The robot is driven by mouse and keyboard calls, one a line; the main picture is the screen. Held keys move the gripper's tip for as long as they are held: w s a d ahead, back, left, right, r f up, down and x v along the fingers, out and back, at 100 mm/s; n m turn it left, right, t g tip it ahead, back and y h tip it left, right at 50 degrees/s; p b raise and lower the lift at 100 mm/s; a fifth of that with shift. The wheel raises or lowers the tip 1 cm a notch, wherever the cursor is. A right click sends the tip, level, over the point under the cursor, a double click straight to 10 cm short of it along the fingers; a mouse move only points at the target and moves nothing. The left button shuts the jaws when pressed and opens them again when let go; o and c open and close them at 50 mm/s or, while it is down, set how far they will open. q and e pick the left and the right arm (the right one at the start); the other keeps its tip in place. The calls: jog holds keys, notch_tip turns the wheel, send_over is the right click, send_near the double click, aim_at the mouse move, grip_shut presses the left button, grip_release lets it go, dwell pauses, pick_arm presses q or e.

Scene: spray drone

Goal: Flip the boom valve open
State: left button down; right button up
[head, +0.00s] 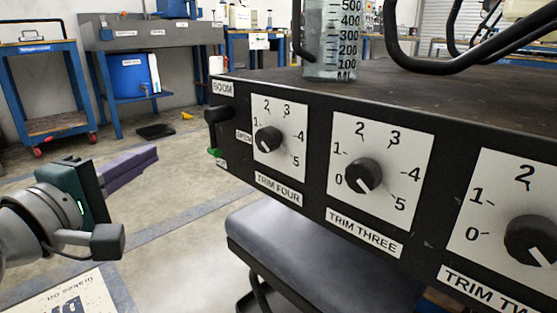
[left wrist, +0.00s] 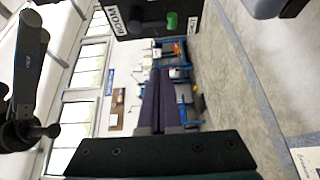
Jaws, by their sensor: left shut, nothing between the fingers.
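The boom valve (head: 220,113) is a black, knob-like part on the left end of the dark control box, below the BOOM label (head: 223,88). A green piece (head: 213,152) sits lower on that end, beside small labels. In the left wrist view, the BOOM label (left wrist: 110,13) and green piece (left wrist: 171,22) are at the top, and the black part is hard to make out against the box. My left gripper (head: 156,152), with purple fingers, is shut and empty, left of the box and apart from the valve. It also shows in the left wrist view (left wrist: 160,72). My right gripper is not in view.
Dials for TRIM FOUR (head: 268,139) and TRIM THREE (head: 363,175) are on the box front. A measuring cylinder (head: 330,45) stands on top. A grey padded seat (head: 300,240) is below. Floor between gripper and box is clear.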

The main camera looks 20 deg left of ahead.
pick_arm(q)
jog(key=shift+a+f, duration=0.15)
jog(key=w+a+b, duration=0.1)
jog(key=w+b, duration=0.4)
jog(key=w, duration=0.5)
jog(key=d, duration=0.1)
jog(key=s+d, duration=0.1)
jog(key=d, duration=0.1)
jog(key=shift+d, duration=0.3)
